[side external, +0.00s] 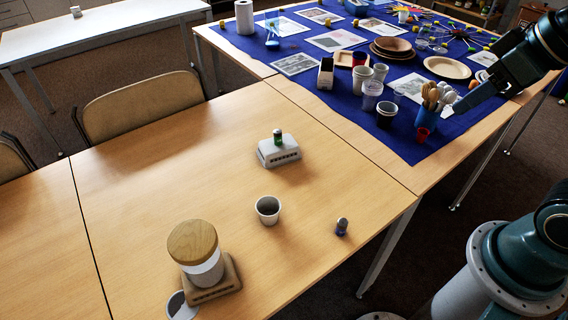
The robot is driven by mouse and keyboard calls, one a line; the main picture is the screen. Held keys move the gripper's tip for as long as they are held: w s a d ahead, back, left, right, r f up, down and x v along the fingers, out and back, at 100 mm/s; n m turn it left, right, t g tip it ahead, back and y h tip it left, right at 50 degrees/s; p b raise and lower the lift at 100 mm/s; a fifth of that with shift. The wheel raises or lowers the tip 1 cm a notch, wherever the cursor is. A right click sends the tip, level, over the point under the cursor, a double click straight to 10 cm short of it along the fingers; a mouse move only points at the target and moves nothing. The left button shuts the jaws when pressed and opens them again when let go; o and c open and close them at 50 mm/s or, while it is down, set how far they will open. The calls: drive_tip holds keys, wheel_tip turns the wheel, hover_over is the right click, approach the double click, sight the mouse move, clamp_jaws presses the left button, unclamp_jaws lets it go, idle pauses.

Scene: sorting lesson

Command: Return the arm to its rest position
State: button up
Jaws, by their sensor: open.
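My gripper (462,92) is at the upper right, in the air over the right part of the blue cloth table. Its two fingers are spread apart, with nothing seen between them. My arm comes in from the right edge, and my base is at the lower right. From this view I cannot tell how high the gripper is above the cups and utensils near it.
The wooden table (140,190) holds a white cup (268,210), a small battery-like cylinder (342,226), a grey box (279,152) with a green cylinder on it, and a wood-lidded jar (194,246). Cups and a blue utensil holder (428,118) crowd the blue cloth (330,110).

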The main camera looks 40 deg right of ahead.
drive_tip(key=shift+s+d+f+m, duration=0.1)
drive_tip(key=shift+s+f+m, duration=0.1)
drive_tip(key=shift+s, duration=0.35)
drive_tip(key=shift+s+d+f+m, duration=0.1)
drive_tip(key=shift+s+f, duration=0.05)
drive_tip(key=shift+s, duration=0.4)
